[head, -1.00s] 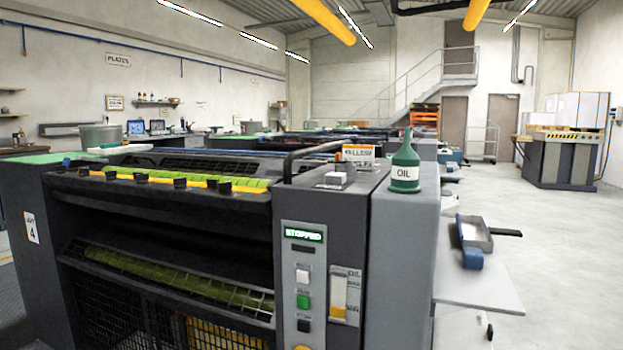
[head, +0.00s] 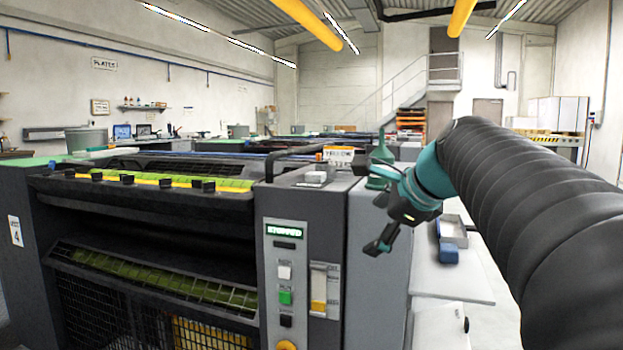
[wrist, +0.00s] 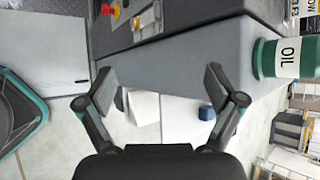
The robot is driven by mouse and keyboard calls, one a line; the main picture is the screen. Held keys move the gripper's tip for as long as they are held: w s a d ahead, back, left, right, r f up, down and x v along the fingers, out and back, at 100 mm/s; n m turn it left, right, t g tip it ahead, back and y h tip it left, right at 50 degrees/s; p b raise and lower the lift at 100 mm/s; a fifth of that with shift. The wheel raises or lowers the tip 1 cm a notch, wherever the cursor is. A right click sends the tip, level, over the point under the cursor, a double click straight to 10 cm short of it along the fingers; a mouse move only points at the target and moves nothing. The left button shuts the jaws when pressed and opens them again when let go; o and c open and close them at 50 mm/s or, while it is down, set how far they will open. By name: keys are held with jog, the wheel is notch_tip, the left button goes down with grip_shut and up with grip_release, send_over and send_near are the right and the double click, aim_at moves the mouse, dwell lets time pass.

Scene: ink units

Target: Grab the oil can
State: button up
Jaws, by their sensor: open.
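The oil can is green with a pale band and a tapered spout. It stands upright on the grey top at the right end of the press (head: 335,183). In the head view the oil can (head: 381,153) is partly hidden behind my gripper (head: 383,222). In the wrist view the can (wrist: 268,58) lies at the right edge, its "OIL" label readable and its spout out of frame. My gripper (wrist: 160,84) is open and empty, its fingers apart. The can is to the right of both fingers, not between them.
A control panel (head: 286,270) is on the press front. A pale side table (head: 455,278) holds a tray with a blue part (head: 448,252). Open floor lies to the right.

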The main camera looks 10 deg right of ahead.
aim_at(389, 157)
jog(key=w+d+r+m+t, duration=0.3)
jog(key=w+d+r+m, duration=0.2)
jog(key=d+r+m, duration=0.7)
jog(key=shift+n+t, duration=0.3)
jog(key=x, duration=0.5)
jog(key=r+x, duration=0.1)
jog(key=x, duration=0.2)
jog(key=shift+w+d+f+b, duration=0.1)
jog(key=shift+w+d+b, duration=0.05)
jog(key=shift+w+b, duration=0.2)
jog(key=shift+a+r+x, duration=0.1)
jog(key=shift+a+x, duration=0.05)
jog(key=shift+x, duration=0.7)
jog(key=shift+a+r+x, duration=0.1)
jog(key=shift+a+x, duration=0.05)
jog(key=shift+x, duration=0.75)
jog(key=shift+a+r+x, duration=0.15)
jog(key=shift+x, duration=0.7)
jog(key=c, duration=1.6)
jog(key=shift+r, duration=0.15)
jog(key=shift+r+p, duration=0.95)
jog(key=shift+r, duration=3.9)
